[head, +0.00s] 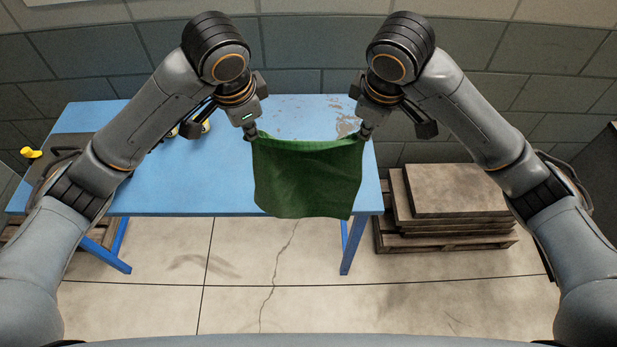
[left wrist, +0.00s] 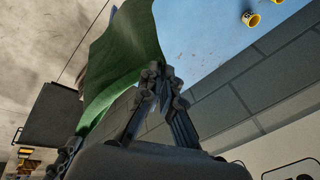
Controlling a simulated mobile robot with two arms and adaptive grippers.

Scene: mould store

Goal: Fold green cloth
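A green cloth (head: 308,178) hangs between my two grippers, over the front edge of the blue table (head: 190,180). Its top edge sags slightly and its lower part hangs in front of the table edge. My left gripper (head: 251,134) is shut on the cloth's top left corner. My right gripper (head: 365,132) is at the top right corner and appears shut on it; its fingertips are small in the head view. In the left wrist view the left gripper's fingers (left wrist: 158,82) meet at the green cloth (left wrist: 125,55), which hangs away from them.
Yellow cups (left wrist: 252,19) stand on the table, partly hidden behind my left arm in the head view. A yellow-topped item (head: 31,153) is at the far left. Stacked slabs on a pallet (head: 447,242) stand on the floor at right. A block wall is behind the table.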

